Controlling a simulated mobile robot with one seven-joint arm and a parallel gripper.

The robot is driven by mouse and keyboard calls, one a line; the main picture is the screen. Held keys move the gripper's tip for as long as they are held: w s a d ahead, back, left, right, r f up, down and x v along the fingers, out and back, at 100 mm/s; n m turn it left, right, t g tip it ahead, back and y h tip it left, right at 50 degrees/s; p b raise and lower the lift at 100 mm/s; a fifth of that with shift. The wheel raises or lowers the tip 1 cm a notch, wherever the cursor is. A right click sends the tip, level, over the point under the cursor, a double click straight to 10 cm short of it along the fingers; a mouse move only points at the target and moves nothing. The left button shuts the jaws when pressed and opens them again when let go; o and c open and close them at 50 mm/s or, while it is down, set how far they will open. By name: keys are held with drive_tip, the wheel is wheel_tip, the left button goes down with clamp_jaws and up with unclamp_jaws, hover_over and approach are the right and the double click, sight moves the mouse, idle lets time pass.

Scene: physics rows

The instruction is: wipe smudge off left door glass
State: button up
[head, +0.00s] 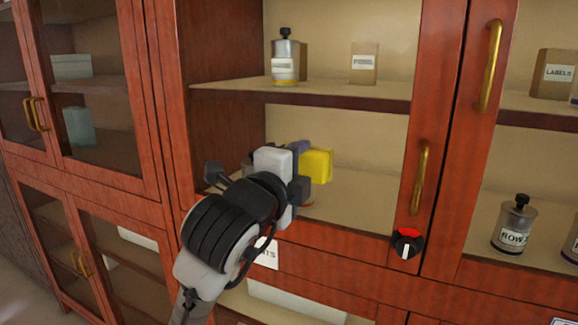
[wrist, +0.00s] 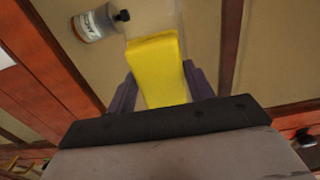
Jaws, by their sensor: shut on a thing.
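A yellow block, like a sponge (head: 318,165), is held in my gripper (head: 304,163). In the wrist view the sponge (wrist: 158,65) sits between the two purple fingers of my gripper (wrist: 160,85) and sticks out past them. The sponge is in front of the left door glass (head: 365,145) of the middle cabinet, around its lower half. I cannot tell whether it touches the pane. I cannot make out a smudge; my arm and the sponge hide part of the glass.
The left door's brass handle (head: 421,178) and a red-and-black knob (head: 407,243) are right of my gripper. The right door's brass handle (head: 490,66) is beyond. Behind the glass are a labelled bottle (head: 285,58) and a small box (head: 364,63).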

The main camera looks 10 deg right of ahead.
sight(247, 150)
drive_tip(key=shift+w+a+b, duration=0.2)
drive_tip(key=shift+w+a, duration=1.05)
drive_tip(key=shift+a, duration=0.45)
drive_tip(key=shift+w+a+b, duration=0.15)
drive_tip(key=shift+w+a, duration=1.1)
drive_tip(key=shift+a, duration=0.45)
drive_tip(key=shift+w+a+b, duration=0.2)
drive_tip(key=shift+w+a, duration=1.05)
drive_tip(key=shift+a, duration=0.45)
drive_tip(key=shift+s+a+f, duration=0.1)
drive_tip(key=shift+s+a, duration=0.35)
drive_tip(key=shift+s, duration=0.05)
drive_tip(key=shift+b+v, duration=0.6)
drive_tip(key=shift+v, duration=1.75)
drive_tip(key=shift+s, duration=0.15)
drive_tip(key=shift+b+v, duration=0.35)
drive_tip(key=shift+v, duration=1)
